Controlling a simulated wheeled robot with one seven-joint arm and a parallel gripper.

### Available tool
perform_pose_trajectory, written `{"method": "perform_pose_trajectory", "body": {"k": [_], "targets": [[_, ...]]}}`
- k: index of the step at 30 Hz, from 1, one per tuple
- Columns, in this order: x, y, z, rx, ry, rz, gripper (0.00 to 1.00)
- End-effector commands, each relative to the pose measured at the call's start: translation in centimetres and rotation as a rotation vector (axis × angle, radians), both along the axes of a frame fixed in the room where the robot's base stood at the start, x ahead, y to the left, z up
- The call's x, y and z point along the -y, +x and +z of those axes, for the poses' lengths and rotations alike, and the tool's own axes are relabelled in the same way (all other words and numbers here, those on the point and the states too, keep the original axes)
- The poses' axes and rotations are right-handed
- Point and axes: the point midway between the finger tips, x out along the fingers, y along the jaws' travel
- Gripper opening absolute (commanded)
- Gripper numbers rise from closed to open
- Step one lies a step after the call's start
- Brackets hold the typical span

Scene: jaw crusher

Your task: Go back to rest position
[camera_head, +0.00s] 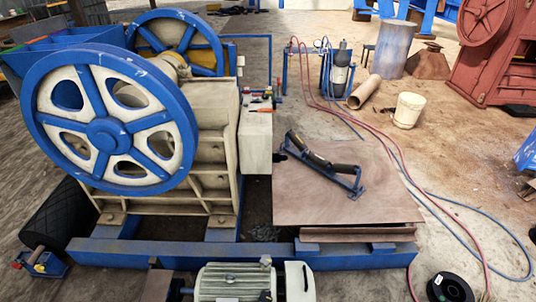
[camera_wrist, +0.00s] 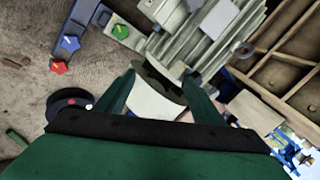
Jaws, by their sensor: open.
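My gripper (camera_wrist: 160,98) shows in the wrist view as green fingers, spread apart and open. A pale curved part (camera_wrist: 155,105) shows between the fingers; it looks to lie beyond them, and I see no finger closed on it. My gripper and arm do not show in the head view. The jaw crusher, with a cream body (camera_head: 210,125) and a large blue and white flywheel (camera_head: 107,133), stands at the left of the head view.
A finned motor (camera_head: 232,284) sits at the bottom edge. A plate (camera_head: 345,205) bears a roller frame (camera_head: 325,165). Red and blue hoses (camera_head: 402,160) cross the floor toward a black spool (camera_head: 450,289). A white bucket (camera_head: 408,110) stands farther back. Open floor (camera_head: 460,170) lies right.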

Motion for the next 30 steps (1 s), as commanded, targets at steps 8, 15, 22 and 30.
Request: {"method": "perform_pose_trajectory", "body": {"k": [8, 15, 22, 30], "targets": [[-0.3, -7.4, 5.7, 0.209, -0.237, 0.177, 0.62], [-0.4, -12.5, 13.6, 0.388, -0.463, 0.321, 0.62], [-0.7, -16.6, 23.2, 0.552, -0.691, 0.447, 0.62], [-1.1, -19.2, 32.3, 0.691, -0.893, 0.54, 0.62]]}}
